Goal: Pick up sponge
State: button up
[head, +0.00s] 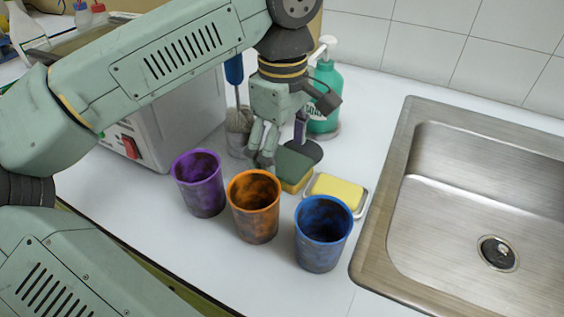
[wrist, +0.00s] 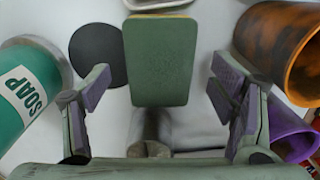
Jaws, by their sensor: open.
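The sponge (head: 294,168) is green on top with a yellow layer below. It lies on the counter behind the orange cup and left of a small dish in the head view. In the wrist view the sponge (wrist: 160,58) shows its green face, upright in the picture and centred between the fingers. My gripper (head: 281,150) is open, with its fingers pointing down beside the sponge. In the wrist view my gripper (wrist: 158,88) has one finger on each side, with gaps to the sponge. Whether the fingertips are down at sponge height is hard to tell.
Purple (head: 199,183), orange (head: 254,206) and blue (head: 322,233) cups stand in front. A dish with a yellow block (head: 337,191) is to the right, then a steel sink (head: 480,200). A green soap bottle (head: 325,95) and a brush holder (head: 238,130) stand close to my gripper.

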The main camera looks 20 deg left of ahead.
aim_at(282, 161)
jog(key=shift+f, duration=1.3)
jog(key=shift+c, duration=0.5)
jog(key=c, duration=0.7)
jog(key=shift+r, duration=0.15)
jog(key=shift+r+p, duration=5.9)
jog(key=shift+r, duration=3)
